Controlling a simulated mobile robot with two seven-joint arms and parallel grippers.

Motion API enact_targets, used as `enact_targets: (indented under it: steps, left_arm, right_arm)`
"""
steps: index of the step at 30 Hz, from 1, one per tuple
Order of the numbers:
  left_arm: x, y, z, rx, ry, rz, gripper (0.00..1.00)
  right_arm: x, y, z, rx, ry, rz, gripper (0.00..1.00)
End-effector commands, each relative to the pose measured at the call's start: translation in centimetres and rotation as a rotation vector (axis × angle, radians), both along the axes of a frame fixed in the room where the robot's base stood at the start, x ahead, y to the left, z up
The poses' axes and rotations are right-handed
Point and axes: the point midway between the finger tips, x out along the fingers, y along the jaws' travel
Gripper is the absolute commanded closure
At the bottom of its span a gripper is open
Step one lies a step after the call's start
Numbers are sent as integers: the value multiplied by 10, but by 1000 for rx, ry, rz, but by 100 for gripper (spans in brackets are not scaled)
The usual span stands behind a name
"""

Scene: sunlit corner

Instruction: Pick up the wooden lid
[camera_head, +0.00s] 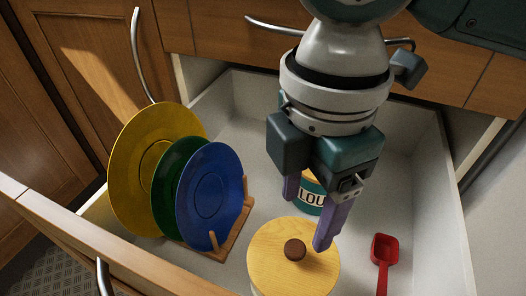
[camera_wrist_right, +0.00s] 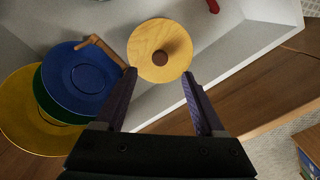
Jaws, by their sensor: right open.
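The wooden lid (camera_head: 277,262) is round and pale, with a dark brown knob (camera_head: 294,250) at its centre. It sits on a light canister in the drawer at the bottom middle of the head view. My right gripper (camera_head: 306,220) is open and empty, pointing down above and behind the lid. In the right wrist view the lid (camera_wrist_right: 146,62) lies ahead, between and beyond the two purple fingertips (camera_wrist_right: 158,74). The fingers appear apart from the knob (camera_wrist_right: 166,58). My left gripper is in neither view.
A wooden rack (camera_head: 231,238) holds yellow (camera_head: 130,160), green (camera_head: 165,185) and blue (camera_head: 208,195) plates at left. A teal tin (camera_head: 312,199) stands partly hidden behind the gripper. A red scoop (camera_head: 384,249) lies at right. The drawer (camera_head: 420,190) has free floor around the scoop.

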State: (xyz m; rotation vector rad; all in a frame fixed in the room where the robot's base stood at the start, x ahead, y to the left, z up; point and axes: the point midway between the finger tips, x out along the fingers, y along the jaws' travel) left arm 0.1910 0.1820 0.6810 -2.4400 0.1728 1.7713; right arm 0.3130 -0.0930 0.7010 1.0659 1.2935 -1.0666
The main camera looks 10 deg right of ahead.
Motion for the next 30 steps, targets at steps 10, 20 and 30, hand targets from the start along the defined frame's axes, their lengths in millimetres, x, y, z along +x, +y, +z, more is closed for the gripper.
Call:
enact_targets:
  steps: [10, 20, 30]
  left_arm:
    - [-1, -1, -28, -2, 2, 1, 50]
    - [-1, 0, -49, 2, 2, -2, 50]
    - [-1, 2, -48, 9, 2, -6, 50]
  right_arm:
    - [0, 2, -46, 1, 1, -1, 29]
    - [0, 3, -82, 0, -1, 0, 29]
    - [0, 3, -80, 0, -1, 0, 51]
